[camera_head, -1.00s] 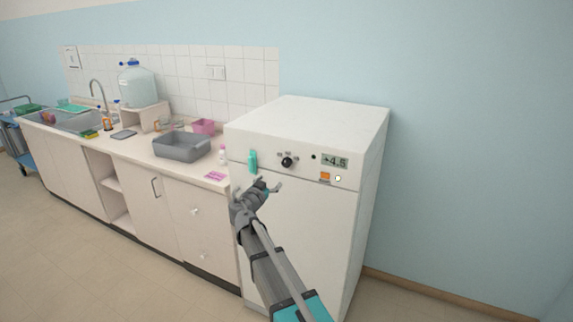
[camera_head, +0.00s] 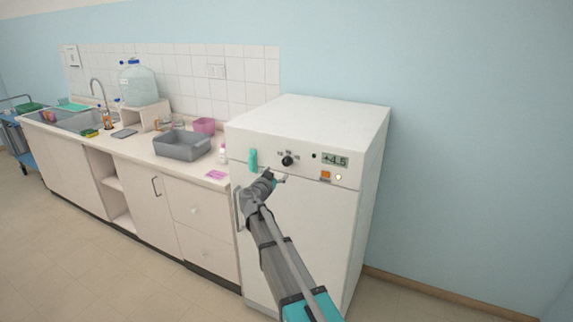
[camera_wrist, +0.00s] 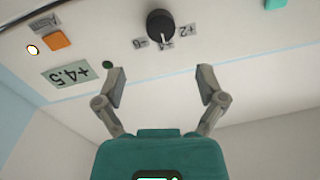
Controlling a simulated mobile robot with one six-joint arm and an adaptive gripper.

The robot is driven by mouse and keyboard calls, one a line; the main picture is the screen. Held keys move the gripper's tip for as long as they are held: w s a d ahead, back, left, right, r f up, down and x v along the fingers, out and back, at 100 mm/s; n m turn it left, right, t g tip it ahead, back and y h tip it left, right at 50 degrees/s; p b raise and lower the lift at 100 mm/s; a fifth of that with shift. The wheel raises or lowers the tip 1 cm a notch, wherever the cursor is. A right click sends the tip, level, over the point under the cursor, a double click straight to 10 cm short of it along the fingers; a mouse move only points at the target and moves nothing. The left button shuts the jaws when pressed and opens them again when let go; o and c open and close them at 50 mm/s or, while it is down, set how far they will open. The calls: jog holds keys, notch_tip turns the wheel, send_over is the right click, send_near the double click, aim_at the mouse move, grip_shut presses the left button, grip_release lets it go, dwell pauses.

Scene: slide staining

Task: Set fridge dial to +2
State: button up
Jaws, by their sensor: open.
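The fridge (camera_head: 298,225) is a white box at the right end of the counter. Its round black dial (camera_head: 287,161) is on the upper front panel and also shows in the wrist view (camera_wrist: 160,25), upside down. Labels +6, a middle one and +2 surround the dial; its pointer seems to face the middle label. The display (camera_wrist: 71,74) reads about +4.5. My gripper (camera_head: 274,177) is just below and in front of the dial. In the wrist view its two fingers (camera_wrist: 161,72) are apart and empty, with the dial beyond the gap, not touched.
A teal thing (camera_head: 253,160) sticks out of the panel left of the dial. An orange button (camera_head: 325,175) and a small lamp (camera_head: 338,177) are below the display. A grey basin (camera_head: 182,147) stands on the counter. The wall right of the fridge is bare.

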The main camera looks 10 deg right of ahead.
aim_at(286, 162)
jog(key=x, duration=0.8)
jog(key=shift+w+d, duration=0.1)
jog(key=shift+w, duration=0.05)
jog(key=c, duration=1)
jog(key=shift+d, duration=0.15)
jog(key=shift+c, duration=0.8)
